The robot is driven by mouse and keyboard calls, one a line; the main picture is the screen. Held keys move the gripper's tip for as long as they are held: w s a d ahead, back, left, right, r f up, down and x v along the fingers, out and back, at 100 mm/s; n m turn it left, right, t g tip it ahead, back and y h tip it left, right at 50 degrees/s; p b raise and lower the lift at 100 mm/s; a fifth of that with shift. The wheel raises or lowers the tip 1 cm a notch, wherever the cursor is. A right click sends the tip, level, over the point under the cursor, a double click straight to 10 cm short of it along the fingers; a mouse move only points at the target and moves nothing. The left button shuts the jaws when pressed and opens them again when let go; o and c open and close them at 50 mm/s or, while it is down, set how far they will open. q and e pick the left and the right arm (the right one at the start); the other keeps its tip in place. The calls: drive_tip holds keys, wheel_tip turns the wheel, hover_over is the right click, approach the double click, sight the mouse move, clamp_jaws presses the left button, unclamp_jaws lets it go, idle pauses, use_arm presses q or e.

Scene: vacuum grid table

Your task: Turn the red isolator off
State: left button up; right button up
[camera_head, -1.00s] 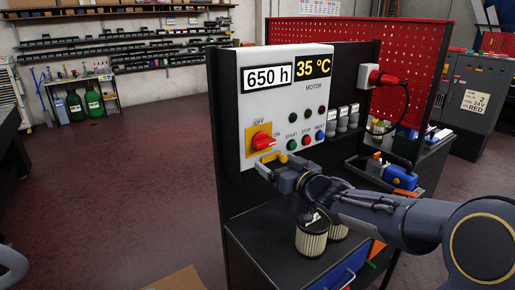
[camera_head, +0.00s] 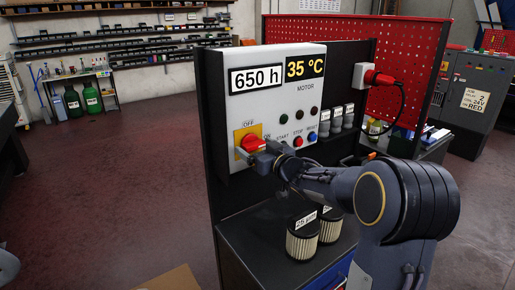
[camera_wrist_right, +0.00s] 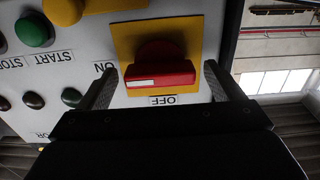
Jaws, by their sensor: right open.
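The red isolator knob (camera_head: 250,143) sits on a yellow plate (camera_head: 239,134) at the lower left of the white control panel. In the right wrist view the panel appears upside down, and the knob (camera_wrist_right: 160,72) has its bar lying sideways. The bar's white mark is at the end towards the ON label (camera_wrist_right: 104,68); the OFF label (camera_wrist_right: 163,100) is beside the bar's long side. My right gripper (camera_wrist_right: 160,78) is open, one finger off each end of the bar, with small gaps seen. In the head view my right gripper (camera_head: 262,154) partly covers the ON side. My left gripper is out of view.
A red plug (camera_head: 374,77) with a cable is on the panel's right side. Two filters (camera_head: 302,240) stand on the shelf below. The floor at left is open.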

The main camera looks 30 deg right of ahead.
drive_tip(key=c, duration=1)
drive_tip(key=n+b, duration=0.1)
drive_tip(key=n, duration=0.1)
drive_tip(key=n+b, duration=0.1)
drive_tip(key=b, duration=0.1)
drive_tip(key=shift+f+n, duration=0.2)
drive_tip(key=shift+n, duration=0.2)
drive_tip(key=n+b, duration=0.2)
drive_tip(key=n, duration=0.2)
drive_tip(key=shift+n+b, duration=0.3)
drive_tip(key=shift+b, duration=0.05)
drive_tip(key=n+b, duration=0.2)
drive_tip(key=n, duration=0.3)
drive_tip(key=shift+b, duration=0.3)
drive_tip(key=shift+r+n+b, duration=0.1)
drive_tip(key=shift+n+b, duration=0.7)
drive_tip(key=shift+n, duration=1.5)
drive_tip(key=o, duration=1)
